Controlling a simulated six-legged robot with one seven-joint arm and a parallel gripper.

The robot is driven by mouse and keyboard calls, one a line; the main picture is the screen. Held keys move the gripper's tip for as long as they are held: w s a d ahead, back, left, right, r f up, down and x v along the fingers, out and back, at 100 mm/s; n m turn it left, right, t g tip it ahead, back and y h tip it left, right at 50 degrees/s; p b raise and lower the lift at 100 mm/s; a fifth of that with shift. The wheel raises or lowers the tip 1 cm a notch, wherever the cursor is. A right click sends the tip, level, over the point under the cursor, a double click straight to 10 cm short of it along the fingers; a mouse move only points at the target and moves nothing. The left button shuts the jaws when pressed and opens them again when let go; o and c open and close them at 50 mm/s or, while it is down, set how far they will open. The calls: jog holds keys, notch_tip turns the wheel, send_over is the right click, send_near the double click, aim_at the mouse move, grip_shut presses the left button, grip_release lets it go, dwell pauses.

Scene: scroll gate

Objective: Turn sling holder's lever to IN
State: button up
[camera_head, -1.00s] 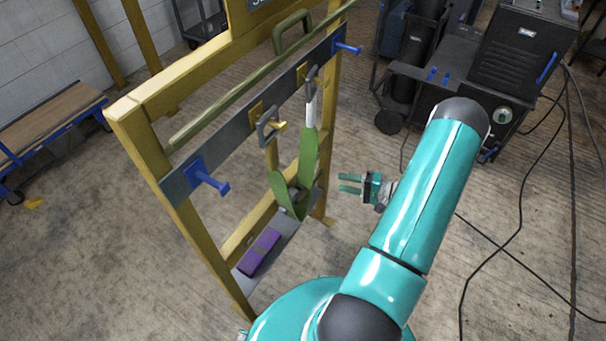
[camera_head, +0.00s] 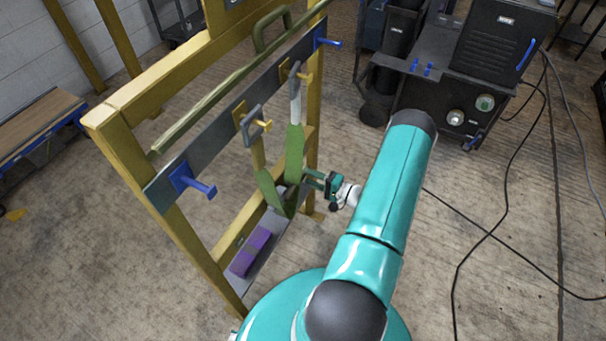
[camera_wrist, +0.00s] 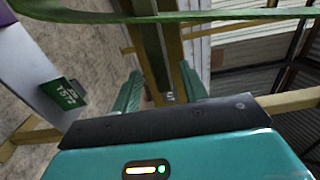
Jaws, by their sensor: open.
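The green sling (camera_head: 293,160) hangs in a loop from hooks on the grey bar (camera_head: 222,112) of a yellow frame. Two grey hooks with yellow latch pieces sit mid-bar, one bare-looking at left (camera_head: 252,125) and one at right (camera_head: 296,80) holding a white-ended strap. A blue handle (camera_head: 198,184) sticks out at the bar's left end and another (camera_head: 325,42) at its right end. No IN marking is readable. My gripper (camera_head: 313,180) is open and empty, just right of the sling's lower loop. In the wrist view, my gripper (camera_wrist: 160,95) points at a yellow post; a green strap (camera_wrist: 200,17) crosses above.
A purple block (camera_head: 252,251) lies on the frame's lower grey shelf. An olive rail (camera_head: 225,85) runs above the bar. A black machine (camera_head: 490,60) with cables stands at back right. A small green tag (camera_wrist: 66,93) shows in the wrist view.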

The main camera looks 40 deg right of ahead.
aim_at(305, 176)
jog(key=shift+x, duration=1.85)
jog(key=shift+c, duration=0.4)
grip_shut()
jog(key=shift+s+f, duration=0.15)
jog(key=shift+f, duration=0.1)
